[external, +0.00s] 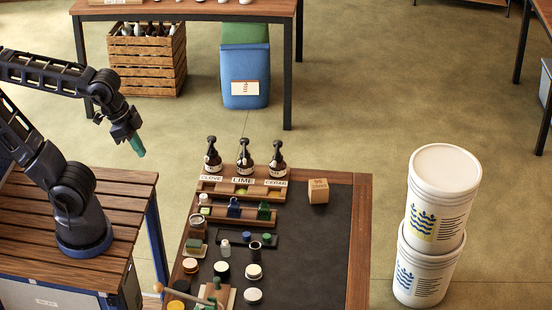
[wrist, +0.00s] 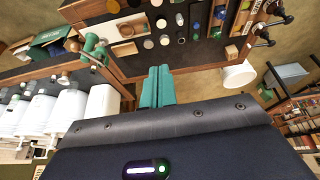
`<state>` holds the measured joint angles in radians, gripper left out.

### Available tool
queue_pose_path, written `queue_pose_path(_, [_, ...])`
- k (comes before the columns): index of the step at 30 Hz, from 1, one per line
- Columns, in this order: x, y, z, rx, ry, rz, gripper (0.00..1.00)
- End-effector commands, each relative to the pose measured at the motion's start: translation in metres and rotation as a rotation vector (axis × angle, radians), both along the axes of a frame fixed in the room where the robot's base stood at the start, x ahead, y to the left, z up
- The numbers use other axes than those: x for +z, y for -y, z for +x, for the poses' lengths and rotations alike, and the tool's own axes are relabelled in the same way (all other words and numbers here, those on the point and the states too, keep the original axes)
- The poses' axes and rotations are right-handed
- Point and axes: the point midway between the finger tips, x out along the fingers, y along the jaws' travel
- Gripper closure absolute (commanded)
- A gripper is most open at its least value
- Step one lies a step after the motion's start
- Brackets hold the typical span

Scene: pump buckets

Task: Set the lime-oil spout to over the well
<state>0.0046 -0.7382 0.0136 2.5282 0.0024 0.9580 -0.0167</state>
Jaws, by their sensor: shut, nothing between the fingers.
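The lime-oil bottle (external: 244,160) is a brown pump bottle with a black pump head and spout (external: 243,142). It stands upright behind the LIME label, between the clove (external: 212,158) and cedar (external: 277,160) bottles. I cannot tell exactly where its spout points. A wooden strip (external: 216,187) lies in front of the labels, with a lime-green spot (external: 241,191) before LIME that may be the well. My gripper (external: 137,146) is shut and empty, in the air left of the bottles and well apart from them. Its teal fingers (wrist: 157,86) are together in the wrist view.
The dark work table (external: 325,235) holds several jars, lids and vials, and a small wooden block (external: 318,191). Two stacked white buckets (external: 440,195) stand to its right. A wooden crate (external: 147,62) and a blue bin (external: 245,80) stand behind. The table's right half is mostly clear.

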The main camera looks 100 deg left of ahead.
Motion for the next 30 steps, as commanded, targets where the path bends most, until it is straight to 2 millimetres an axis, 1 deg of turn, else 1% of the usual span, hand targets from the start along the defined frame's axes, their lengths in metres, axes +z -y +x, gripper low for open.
queue_pose_path(1, [-0.001, 0.002, -0.003, -0.009, 0.004, 0.006, 0.94])
queue_pose_path(3, [-0.001, 0.002, -0.004, -0.014, 0.004, 0.009, 0.8])
queue_pose_path(5, [0.0, 0.001, -0.001, -0.003, -0.001, 0.005, 0.69])
queue_pose_path(8, [0.003, -0.006, 0.012, 0.044, -0.02, -0.016, 0.69])
queue_pose_path(11, [0.006, -0.017, 0.031, 0.121, -0.05, -0.047, 0.69])
queue_pose_path(17, [0.008, -0.048, 0.073, 0.298, -0.114, -0.11, 0.69])
queue_pose_path(23, [0.003, -0.085, 0.114, 0.482, -0.174, -0.162, 0.69])
queue_pose_path(30, [-0.013, -0.137, 0.159, 0.707, -0.242, -0.21, 0.69])
